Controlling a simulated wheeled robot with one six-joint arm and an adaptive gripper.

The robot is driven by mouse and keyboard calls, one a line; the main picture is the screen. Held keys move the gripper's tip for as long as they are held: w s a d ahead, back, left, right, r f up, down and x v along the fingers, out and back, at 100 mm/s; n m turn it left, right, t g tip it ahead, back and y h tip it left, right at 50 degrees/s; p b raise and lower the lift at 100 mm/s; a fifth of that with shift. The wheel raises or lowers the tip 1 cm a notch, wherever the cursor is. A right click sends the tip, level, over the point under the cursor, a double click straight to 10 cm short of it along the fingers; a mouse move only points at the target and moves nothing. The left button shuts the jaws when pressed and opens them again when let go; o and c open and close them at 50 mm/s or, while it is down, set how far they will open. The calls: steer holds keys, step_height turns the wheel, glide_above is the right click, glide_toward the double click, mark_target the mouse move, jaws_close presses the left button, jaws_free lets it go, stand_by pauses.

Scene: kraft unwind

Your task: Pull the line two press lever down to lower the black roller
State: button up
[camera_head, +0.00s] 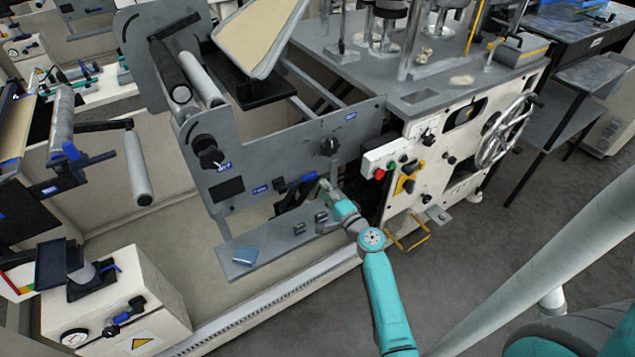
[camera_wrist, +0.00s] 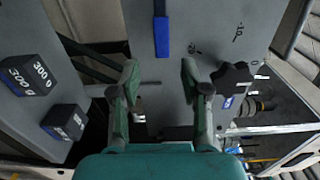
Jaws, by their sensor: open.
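A lever with a blue grip (camera_head: 301,181) and a dark pivot is mounted on the grey machine side plate (camera_head: 235,200). In the wrist view its blue grip (camera_wrist: 162,37) is straight ahead, between the lines of my two fingers but beyond their tips. My gripper (camera_head: 325,186) is open and empty, close to the grip's right end in the head view. In the wrist view my gripper (camera_wrist: 160,76) shows a clear gap between its teal fingers. A black roller (camera_head: 169,72) lies beside a pale roller (camera_head: 202,78) at the upper part of the machine. Whether it touches anything is unclear.
Black weight blocks (camera_wrist: 64,121) rest on a shelf at left. A control box (camera_head: 392,158) and handwheel (camera_head: 505,131) stand to the right.

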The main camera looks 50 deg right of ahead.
steer(key=shift+v, duration=2.1)
steer(key=s+a+f+n+g+y, duration=0.1)
steer(key=s+a+f+n+g, duration=0.2)
steer(key=s+a, duration=0.65)
steer(key=s+a+f+n, duration=0.3)
steer(key=s+a+n, duration=0.3)
steer(key=a, duration=0.6)
steer(key=s+a+r+n+y, duration=0.2)
steer(key=s+a+r+n, duration=0.3)
steer(key=s+r, duration=0.3)
steer(key=s+a+r+n+y, duration=0.2)
steer(key=s+a+r+n, duration=0.3)
steer(key=s, duration=0.7)
steer(key=shift+a+r+n, duration=0.3)
steer(key=shift+r+n, duration=0.9)
steer(key=shift+r, duration=0.5)
steer(key=shift+s, duration=0.15)
